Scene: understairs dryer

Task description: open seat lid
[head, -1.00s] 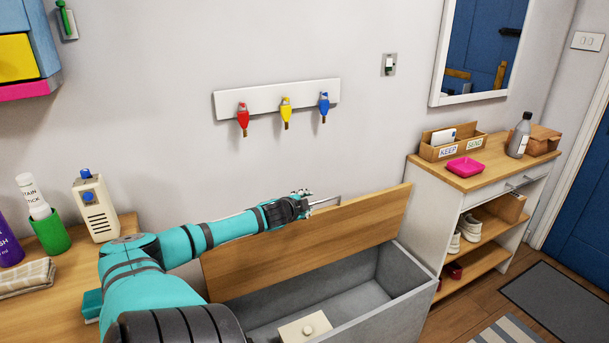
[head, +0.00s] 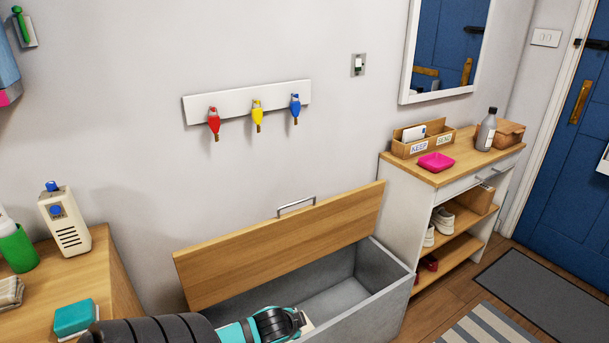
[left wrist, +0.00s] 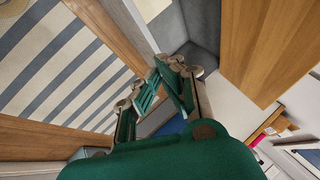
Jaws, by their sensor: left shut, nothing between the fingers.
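The wooden seat lid (head: 285,245) stands raised in the head view, tilted back near the wall above the grey seat box (head: 390,290). A metal handle (head: 296,204) sits on its top edge, with no gripper on it. My left arm crosses the bottom of the head view, in front of the box; its fingers cannot be made out there. In the left wrist view my left gripper (left wrist: 168,70) is shut and empty. A wooden panel (left wrist: 262,50), apparently the lid, shows apart from the fingers at upper right. My right gripper is not in view.
A striped rug (head: 482,325) lies on the floor.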

